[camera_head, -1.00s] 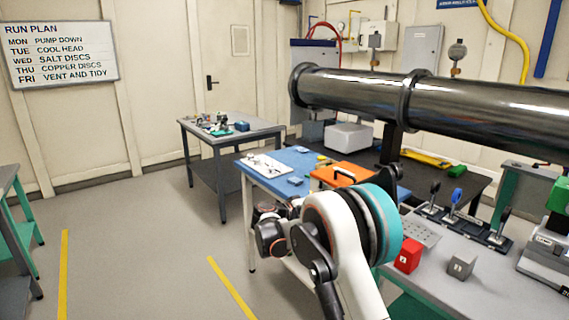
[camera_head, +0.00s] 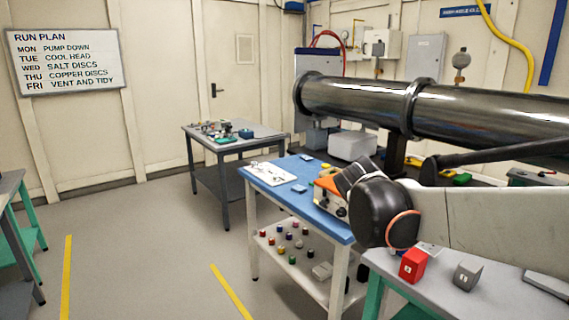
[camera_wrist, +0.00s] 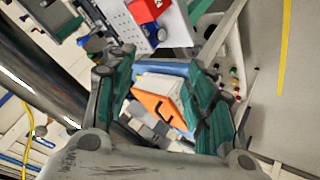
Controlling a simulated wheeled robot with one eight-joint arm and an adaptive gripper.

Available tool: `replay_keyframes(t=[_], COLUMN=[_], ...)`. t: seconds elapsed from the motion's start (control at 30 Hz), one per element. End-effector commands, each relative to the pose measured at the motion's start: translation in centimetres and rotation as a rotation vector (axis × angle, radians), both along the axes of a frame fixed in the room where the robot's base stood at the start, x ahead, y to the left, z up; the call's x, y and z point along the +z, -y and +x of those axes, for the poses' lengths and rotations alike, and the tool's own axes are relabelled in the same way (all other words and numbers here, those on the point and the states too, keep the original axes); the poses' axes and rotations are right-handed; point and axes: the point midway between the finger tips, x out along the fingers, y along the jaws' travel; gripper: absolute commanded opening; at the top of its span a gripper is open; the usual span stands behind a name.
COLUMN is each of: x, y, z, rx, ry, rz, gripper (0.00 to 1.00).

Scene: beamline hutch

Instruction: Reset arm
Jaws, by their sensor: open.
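My gripper (camera_wrist: 163,100) shows in the wrist view with its two green-padded fingers spread apart. No object shows held between them. Beyond the gap I see an orange case (camera_wrist: 160,108) with a black handle, on the blue-topped table. In the head view my arm reaches in from the right, over the benches. It covers part of the orange case (camera_head: 326,187) on the blue-topped table (camera_head: 265,178).
A large dark metal pipe (camera_head: 360,102) runs across the right, close to my arm. A red block (camera_head: 413,265) and a grey block (camera_head: 467,273) stand on the grey bench. A far table (camera_head: 255,137) holds small items.

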Motion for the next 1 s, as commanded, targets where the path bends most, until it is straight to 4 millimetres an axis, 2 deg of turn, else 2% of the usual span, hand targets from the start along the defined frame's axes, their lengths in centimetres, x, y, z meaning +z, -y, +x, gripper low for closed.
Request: replay_keyframes(t=[0.03, 0.1, 0.37, 0.6, 0.8, 1.0], x=[0.1, 0.0, -1.2, -3.5, -5.5, -6.3], y=[0.2, 0.2, -0.5, -1.9, -3.1, -3.6], z=[-2.0, -4.4, -12.9, -20.1, -24.0, -25.3], rx=[0.008, 0.021, 0.073, 0.117, 0.144, 0.155], ry=[-0.005, -0.013, -0.022, -0.008, 0.014, 0.024], rz=[0.026, 0.067, 0.211, 0.341, 0.42, 0.452], gripper=[0.49, 0.49, 0.49, 0.49, 0.49, 0.49])
